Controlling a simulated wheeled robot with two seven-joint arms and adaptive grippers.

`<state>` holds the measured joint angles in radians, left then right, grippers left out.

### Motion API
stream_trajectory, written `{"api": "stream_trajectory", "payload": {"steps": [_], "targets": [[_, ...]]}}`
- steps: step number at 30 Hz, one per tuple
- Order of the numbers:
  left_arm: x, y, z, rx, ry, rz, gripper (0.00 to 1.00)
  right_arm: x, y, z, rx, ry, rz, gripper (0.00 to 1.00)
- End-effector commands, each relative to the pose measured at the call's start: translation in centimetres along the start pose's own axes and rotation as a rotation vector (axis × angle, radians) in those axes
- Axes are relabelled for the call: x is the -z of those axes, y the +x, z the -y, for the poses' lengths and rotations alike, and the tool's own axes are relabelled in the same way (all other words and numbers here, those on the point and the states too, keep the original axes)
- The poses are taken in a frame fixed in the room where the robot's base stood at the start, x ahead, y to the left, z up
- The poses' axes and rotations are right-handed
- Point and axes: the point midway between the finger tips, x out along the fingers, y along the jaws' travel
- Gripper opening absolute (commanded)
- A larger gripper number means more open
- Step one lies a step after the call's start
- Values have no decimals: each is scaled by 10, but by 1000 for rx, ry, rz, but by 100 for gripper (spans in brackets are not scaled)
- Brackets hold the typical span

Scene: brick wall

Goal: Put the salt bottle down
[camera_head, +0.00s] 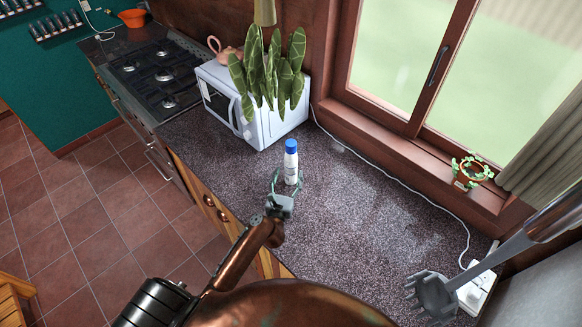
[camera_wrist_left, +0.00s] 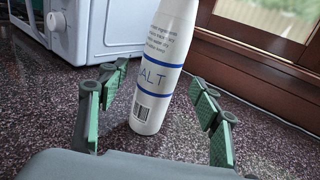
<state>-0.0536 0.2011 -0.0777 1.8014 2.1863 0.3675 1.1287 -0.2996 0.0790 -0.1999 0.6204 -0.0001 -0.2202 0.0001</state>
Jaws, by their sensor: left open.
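The salt bottle (camera_head: 291,163), white with a blue cap, stands on the dark speckled countertop (camera_head: 350,235) in front of the microwave. In the left wrist view, the bottle (camera_wrist_left: 158,75) shows its "SALT" label, and its base appears to rest on the counter. The cap is out of that view. My left gripper (camera_head: 287,184) is open at the bottle, with one finger on each side. In the left wrist view, gaps show between the bottle and both fingers of the gripper (camera_wrist_left: 160,88). My right gripper is not in view.
A white microwave (camera_head: 270,128) with a leafy plant (camera_head: 268,75) on top stands behind the bottle. A white cable (camera_head: 400,188) runs along the window side. A grey slotted utensil (camera_head: 432,297) is at the lower right.

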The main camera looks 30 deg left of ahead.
Motion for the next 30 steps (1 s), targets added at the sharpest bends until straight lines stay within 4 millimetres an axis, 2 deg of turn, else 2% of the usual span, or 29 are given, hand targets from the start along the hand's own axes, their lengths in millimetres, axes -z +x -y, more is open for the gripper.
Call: {"api": "stream_trajectory", "payload": {"steps": [3,7,11,17,30], "targets": [[-2,23,0,0,0,2,59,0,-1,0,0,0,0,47],[-1,40,0,0,0,2,59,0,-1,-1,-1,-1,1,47],[0,47,0,1,1,1,59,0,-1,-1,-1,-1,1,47],[0,47,0,0,1,1,59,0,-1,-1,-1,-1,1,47],[-1,47,0,0,1,1,30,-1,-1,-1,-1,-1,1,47]]}}
